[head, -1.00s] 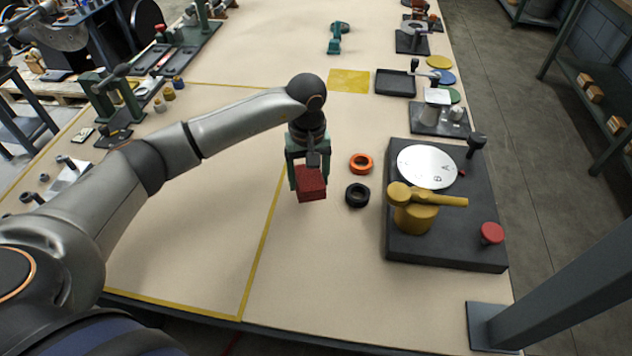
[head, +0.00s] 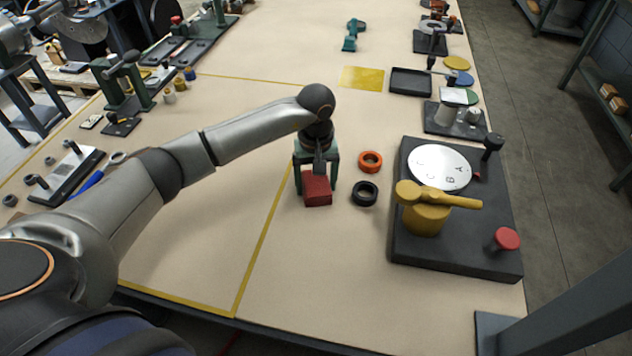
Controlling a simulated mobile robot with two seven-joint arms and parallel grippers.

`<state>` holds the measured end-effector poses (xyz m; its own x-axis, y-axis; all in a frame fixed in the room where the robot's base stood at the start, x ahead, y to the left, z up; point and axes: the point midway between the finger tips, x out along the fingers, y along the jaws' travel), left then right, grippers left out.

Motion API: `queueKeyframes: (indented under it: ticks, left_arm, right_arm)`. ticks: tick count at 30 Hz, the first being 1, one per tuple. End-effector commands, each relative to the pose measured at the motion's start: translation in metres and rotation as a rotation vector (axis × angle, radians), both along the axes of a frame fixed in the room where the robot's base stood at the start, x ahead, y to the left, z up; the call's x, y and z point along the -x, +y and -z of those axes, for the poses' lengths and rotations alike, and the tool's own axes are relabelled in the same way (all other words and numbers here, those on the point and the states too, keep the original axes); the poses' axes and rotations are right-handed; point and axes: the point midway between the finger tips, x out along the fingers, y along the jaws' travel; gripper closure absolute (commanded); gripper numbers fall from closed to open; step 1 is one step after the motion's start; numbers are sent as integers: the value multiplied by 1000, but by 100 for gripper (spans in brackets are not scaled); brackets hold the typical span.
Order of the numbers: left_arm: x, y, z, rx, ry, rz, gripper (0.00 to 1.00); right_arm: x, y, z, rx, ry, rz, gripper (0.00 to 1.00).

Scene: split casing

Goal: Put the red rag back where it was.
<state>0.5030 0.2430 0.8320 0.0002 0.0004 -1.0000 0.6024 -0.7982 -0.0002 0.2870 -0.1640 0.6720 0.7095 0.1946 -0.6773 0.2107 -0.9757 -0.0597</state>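The red rag (head: 317,190) shows as a small red block in the middle of the head view, left of an orange ring and a black ring. My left gripper (head: 316,181) points down over it, with one green finger on each side, and appears shut on it. The rag is at or close to the table top; I cannot tell whether it touches. My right gripper is not in view.
The orange ring (head: 370,161) and black ring (head: 364,194) lie just right of the rag. A dark base (head: 455,250) with a white lettered disc and yellow handle stands further right. A yellow square (head: 361,78) and black tray (head: 410,82) lie behind. The table's front left is bare.

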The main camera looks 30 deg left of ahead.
Motion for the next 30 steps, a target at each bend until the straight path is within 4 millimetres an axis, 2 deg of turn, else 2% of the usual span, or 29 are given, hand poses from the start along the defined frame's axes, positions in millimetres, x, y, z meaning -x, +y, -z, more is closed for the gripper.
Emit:
queueKeyframes:
  ticks: [1, 5, 14, 17, 24, 30]
  left_arm:
    - [0, 0, 0, 0, 0, 0, 14]
    - [0, 0, 0, 0, 0, 0, 0]
    - [0, 0, -4, 0, 0, 0, 0]
    - [-1, 0, -15, 0, -4, 1, 0]
    - [-1, 0, -57, -1, -4, 1, 0]
    - [0, 0, -77, -1, -1, 0, 0]
  right_arm:
    - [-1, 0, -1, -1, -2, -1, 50]
    - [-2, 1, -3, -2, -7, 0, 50]
    - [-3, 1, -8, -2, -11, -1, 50]
    - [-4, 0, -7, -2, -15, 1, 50]
    - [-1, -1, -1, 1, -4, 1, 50]
    - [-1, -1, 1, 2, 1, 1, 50]
